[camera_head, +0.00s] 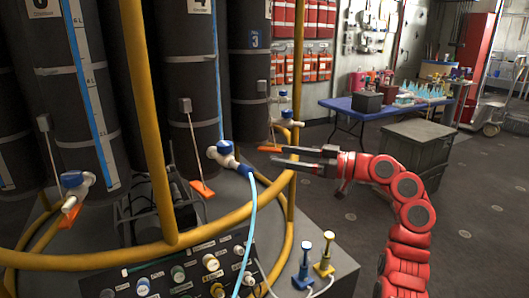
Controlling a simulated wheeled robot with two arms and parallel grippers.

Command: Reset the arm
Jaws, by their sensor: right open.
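My right arm, red with dark joints, comes up from the lower right in the head view. My right gripper (303,159) points left, with its dark fingers apart and nothing between them. It is to the right of a blue-and-white valve (226,155) with a light blue hose, and appears apart from it. Its fingertips are close to a yellow rail of the rosette frame. My left gripper does not show.
Tall dark cylinders (88,85) stand inside yellow rails (147,110). A control panel (185,275) with knobs is below, beside blue (306,262) and yellow (325,256) handles. A grey crate (416,150) and a blue table (350,106) stand behind. Floor at right is open.

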